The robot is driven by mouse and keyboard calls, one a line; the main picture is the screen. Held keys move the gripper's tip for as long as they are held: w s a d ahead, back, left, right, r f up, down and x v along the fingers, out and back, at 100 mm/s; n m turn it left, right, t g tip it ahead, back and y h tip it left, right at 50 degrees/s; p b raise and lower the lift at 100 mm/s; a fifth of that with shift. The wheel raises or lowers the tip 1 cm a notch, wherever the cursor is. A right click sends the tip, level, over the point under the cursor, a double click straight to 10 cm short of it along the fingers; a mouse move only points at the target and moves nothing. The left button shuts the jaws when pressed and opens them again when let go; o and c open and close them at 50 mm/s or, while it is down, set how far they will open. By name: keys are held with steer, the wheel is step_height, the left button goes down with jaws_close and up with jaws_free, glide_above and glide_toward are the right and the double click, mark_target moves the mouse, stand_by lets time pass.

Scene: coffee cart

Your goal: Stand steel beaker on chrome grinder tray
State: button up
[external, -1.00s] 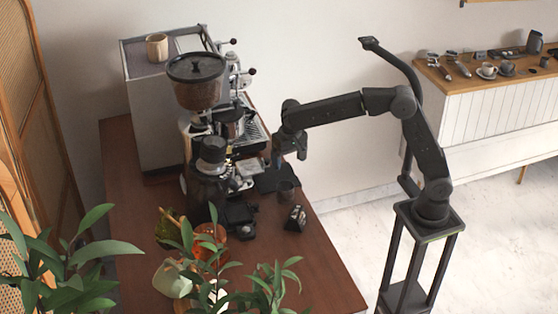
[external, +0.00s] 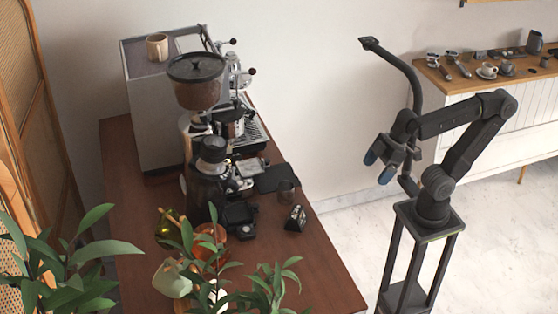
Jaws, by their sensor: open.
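My gripper (external: 379,168), with blue fingertips, is open and empty in the air, right of the counter and well away from the cup.
A coffee machine (external: 155,110) and a dark bean hopper (external: 196,85) stand tall at the back left. Plants (external: 245,285) cover the front. The counter's front right is clear.

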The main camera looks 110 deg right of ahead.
stand_by(0.4)
steer(key=m+t+y, duration=0.5)
steer(key=m+y, duration=0.4)
steer(key=m, duration=1.9)
glide_toward(290, 182)
steer(key=x, duration=0.7)
steer(key=shift+w+a+f, duration=0.1)
steer(key=shift+f, duration=0.3)
steer(key=shift+x, duration=2.65)
steer(key=shift+w+r, duration=0.1)
